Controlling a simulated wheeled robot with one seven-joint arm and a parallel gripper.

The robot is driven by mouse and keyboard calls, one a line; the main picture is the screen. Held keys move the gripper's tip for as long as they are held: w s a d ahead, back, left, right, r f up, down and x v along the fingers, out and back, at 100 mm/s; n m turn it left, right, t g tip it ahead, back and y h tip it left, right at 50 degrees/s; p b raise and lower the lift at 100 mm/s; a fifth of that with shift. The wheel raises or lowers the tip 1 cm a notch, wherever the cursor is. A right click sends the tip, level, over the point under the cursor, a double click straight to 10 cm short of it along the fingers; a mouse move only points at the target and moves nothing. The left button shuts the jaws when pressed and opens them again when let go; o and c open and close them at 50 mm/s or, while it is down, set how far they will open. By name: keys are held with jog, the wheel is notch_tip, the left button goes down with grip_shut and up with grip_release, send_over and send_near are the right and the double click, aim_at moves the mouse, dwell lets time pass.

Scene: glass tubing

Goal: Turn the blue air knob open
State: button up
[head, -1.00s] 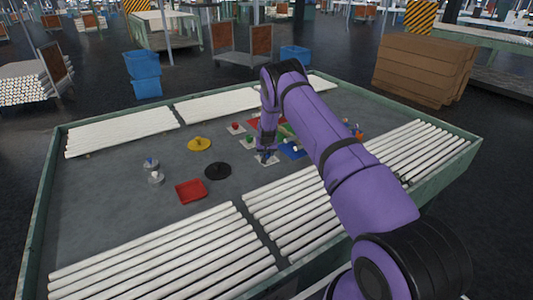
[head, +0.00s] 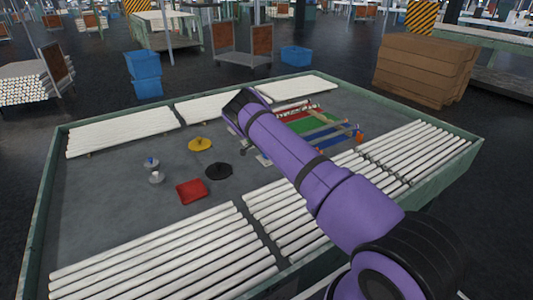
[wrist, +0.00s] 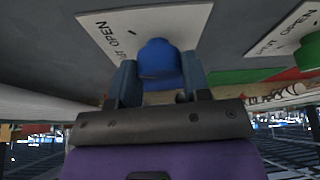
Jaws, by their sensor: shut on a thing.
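The blue air knob (wrist: 158,60) stands between the fingers of my gripper (wrist: 160,80) in the wrist view. The fingers are shut on it, one at each side. Below the knob is a white plate (wrist: 103,22) with a dark mark and printed SHUT and OPEN lettering, seen slanted. How far the knob is turned cannot be read clearly. In the head view my arm hides the knob and most of my gripper.
A green knob (wrist: 309,52) with its own SHUT and OPEN plate is close at the right in the wrist view. On the bench are a yellow disc (head: 200,144), a black disc (head: 219,171), a red tray (head: 191,191) and rows of white tubes (head: 150,262).

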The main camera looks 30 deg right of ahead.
jog(key=shift+w+m+g, duration=0.1)
jog(key=shift+m+g, duration=0.6)
jog(key=shift+m, duration=1)
jog(key=o, duration=0.9)
jog(key=v, duration=1)
jog(key=shift+w+a+r, duration=0.1)
jog(key=shift+r, duration=0.3)
jog(key=shift+r, duration=0.1)
